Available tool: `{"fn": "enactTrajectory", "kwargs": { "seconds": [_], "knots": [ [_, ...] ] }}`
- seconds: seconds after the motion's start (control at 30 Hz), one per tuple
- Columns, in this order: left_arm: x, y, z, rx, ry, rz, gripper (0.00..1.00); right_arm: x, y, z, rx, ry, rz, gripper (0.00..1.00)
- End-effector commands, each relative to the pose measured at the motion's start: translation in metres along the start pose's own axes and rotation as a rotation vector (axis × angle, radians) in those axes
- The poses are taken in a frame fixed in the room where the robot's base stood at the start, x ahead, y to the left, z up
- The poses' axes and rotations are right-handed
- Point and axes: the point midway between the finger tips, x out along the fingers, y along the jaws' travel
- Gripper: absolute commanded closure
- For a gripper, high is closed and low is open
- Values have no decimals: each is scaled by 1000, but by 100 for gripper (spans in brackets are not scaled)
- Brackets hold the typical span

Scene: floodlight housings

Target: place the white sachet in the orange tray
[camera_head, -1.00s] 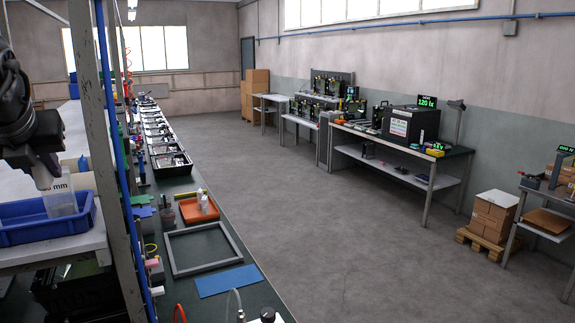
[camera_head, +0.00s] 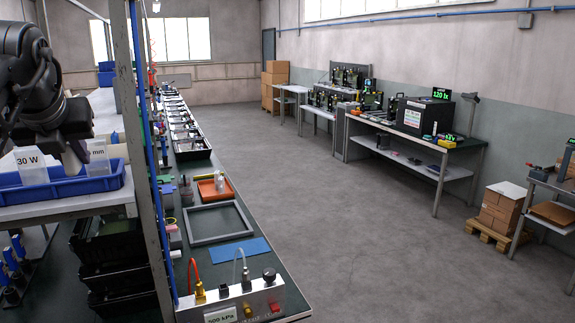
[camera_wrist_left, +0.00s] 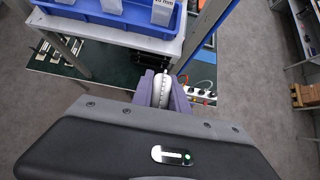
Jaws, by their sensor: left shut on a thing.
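My left gripper (camera_head: 72,162) is over the blue bin in the head view. In the left wrist view its purple-grey fingers (camera_wrist_left: 162,90) are shut on a small white thing, the white sachet (camera_wrist_left: 161,87), seen nearly edge-on. In the head view the sachet cannot be made out clearly behind the gripper. The orange tray (camera_head: 206,196) lies on the dark green bench to the right, well apart from the gripper. Small whitish items (camera_head: 220,183) stand in it. My right gripper is not in view.
A grey post (camera_head: 150,215) stands between shelf and tray. A grey frame (camera_head: 236,234), blue mat (camera_head: 240,252) and pressure panel (camera_head: 235,302) lie nearer.

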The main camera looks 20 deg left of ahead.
Motion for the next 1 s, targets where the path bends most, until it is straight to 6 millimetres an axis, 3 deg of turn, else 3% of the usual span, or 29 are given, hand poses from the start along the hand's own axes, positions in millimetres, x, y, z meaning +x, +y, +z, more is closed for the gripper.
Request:
{"fn": "enactTrajectory", "kwargs": {
  "seconds": [0.37,0.63,0.77,1.0],
  "knots": [
    [54,-45,-13,13,3,-10,100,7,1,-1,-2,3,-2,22],
    [111,-108,-40,57,5,-51,100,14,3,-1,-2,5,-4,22],
    [148,-160,-73,109,8,-102,100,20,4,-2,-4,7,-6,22],
    [198,-268,-172,262,7,-258,100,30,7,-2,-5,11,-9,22]
  ]
}}
